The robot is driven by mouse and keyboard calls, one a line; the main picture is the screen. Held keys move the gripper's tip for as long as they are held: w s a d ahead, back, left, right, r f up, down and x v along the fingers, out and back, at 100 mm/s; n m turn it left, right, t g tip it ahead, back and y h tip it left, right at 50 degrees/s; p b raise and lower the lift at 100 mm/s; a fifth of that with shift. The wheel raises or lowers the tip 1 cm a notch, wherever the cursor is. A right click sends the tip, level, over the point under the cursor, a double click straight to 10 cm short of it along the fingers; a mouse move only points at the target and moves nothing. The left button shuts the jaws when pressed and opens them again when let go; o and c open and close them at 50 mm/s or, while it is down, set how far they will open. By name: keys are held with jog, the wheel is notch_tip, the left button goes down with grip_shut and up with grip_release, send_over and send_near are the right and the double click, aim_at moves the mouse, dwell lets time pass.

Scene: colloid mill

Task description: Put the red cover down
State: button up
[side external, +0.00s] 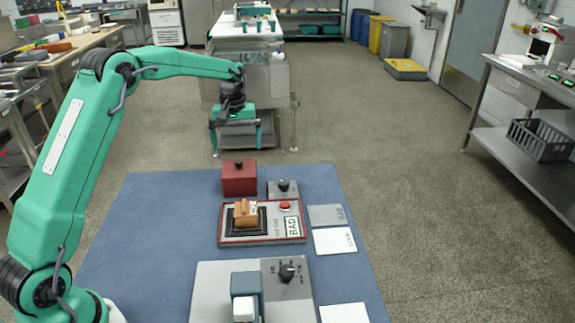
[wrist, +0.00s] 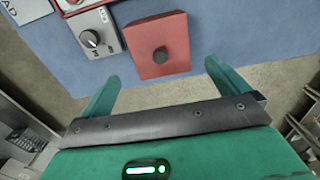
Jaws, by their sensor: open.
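The red cover (side external: 239,178) is a box-shaped lid with a dark round knob on top. It rests on the blue mat (side external: 150,230) near its far edge. In the wrist view the red cover (wrist: 158,47) lies just ahead of the fingertips, with its knob facing up. My gripper (side external: 235,138) is above and beyond the cover, with its fingers apart and nothing between them. In the wrist view my gripper (wrist: 160,75) shows both green fingers spread wide, apart from the cover.
Right of the cover is a grey box with a black knob (side external: 283,188). Nearer stands a red-edged panel (side external: 262,238) with an orange-brown block (side external: 246,213) and a red button. A grey panel (side external: 290,275) with a dial is nearest. The mat's left part is clear.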

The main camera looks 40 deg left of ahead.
jog(key=shift+r, duration=0.6)
jog(key=shift+s+d+r, duration=0.15)
jog(key=shift+r, duration=0.15)
jog(key=s+d+r+m+t, duration=0.35)
jog(key=s+d+r, duration=0.45)
jog(key=s+r, duration=0.5)
jog(key=s+d+f+m+t, duration=0.1)
jog(key=s+d+m, duration=0.1)
jog(key=s, duration=0.7)
jog(key=s+d+f+m+t, duration=0.1)
jog(key=s+d+f+m, duration=0.1)
jog(key=s, duration=0.8)
jog(key=shift+s+d+f+m, duration=0.25)
jog(key=shift+d+m, duration=0.5)
jog(key=shift+d, duration=0.15)
